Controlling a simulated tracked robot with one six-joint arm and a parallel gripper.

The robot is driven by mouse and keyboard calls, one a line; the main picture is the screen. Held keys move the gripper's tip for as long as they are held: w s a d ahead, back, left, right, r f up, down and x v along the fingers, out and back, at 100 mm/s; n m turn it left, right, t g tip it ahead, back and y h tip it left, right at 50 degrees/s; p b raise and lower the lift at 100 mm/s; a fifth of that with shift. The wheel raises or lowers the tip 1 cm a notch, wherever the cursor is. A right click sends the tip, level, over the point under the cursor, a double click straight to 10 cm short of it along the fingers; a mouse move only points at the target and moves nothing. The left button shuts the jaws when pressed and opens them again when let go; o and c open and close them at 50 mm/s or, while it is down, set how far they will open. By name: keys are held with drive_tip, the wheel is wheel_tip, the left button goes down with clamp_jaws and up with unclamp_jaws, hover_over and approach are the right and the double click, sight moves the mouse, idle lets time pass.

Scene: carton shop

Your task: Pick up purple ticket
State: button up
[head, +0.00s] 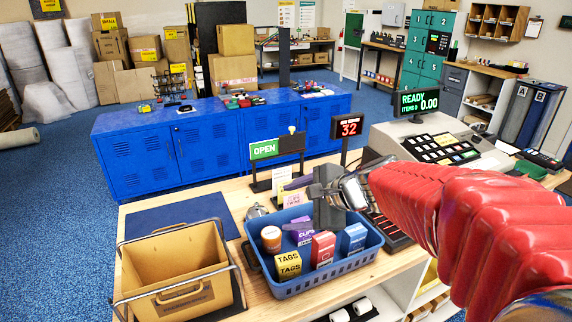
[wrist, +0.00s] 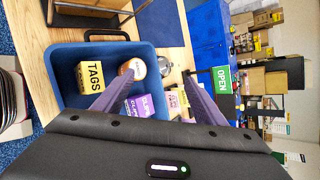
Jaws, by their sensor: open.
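My gripper (head: 291,205) is open above the back of the blue basket (head: 330,268), with its two fingers apart; they also show in the wrist view (wrist: 160,72). A small pink-purple ticket-like piece (head: 293,201) with print shows between the fingers in the head view, behind the basket. A similar pink piece shows in the wrist view (wrist: 172,103), partly hidden by my gripper. I cannot tell whether either finger touches it. A purple clips box (head: 303,238) stands in the basket, partly covered by a finger.
The basket also holds a yellow tags box (head: 288,265), an orange-and-white jar (head: 271,239), a red box (head: 323,249) and a blue box (head: 354,239). A tan bin (head: 175,268) stands left. An open sign (head: 265,149) and a red 32 display (head: 349,127) stand behind.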

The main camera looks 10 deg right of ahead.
drive_tip(key=w+d+f+m+t+h, duration=0.1)
drive_tip(key=w+d+m, duration=0.3)
drive_tip(key=d+m, duration=0.1)
drive_tip(key=w+d+f+m+t+h, duration=0.1)
drive_tip(key=w+d+m+t, duration=0.1)
drive_tip(key=w+d+m, duration=0.3)
drive_tip(key=w+d+f+m+t+h, duration=0.1)
drive_tip(key=w+d+m, duration=0.3)
drive_tip(key=d, duration=0.5)
drive_tip(key=shift+w+d+f+m+t, duration=0.15)
drive_tip(key=shift+f+m+t, duration=0.15)
drive_tip(key=shift+m, duration=0.4)
drive_tip(key=shift+w, duration=0.1)
drive_tip(key=x, duration=0.8)
drive_tip(key=shift+w, duration=0.15)
drive_tip(key=shift+w+a+f, duration=0.1)
drive_tip(key=shift+a+f, duration=0.05)
drive_tip(key=shift+a, duration=0.1)
drive_tip(key=shift+x, duration=2.55)
drive_tip(key=shift+f, duration=0.1)
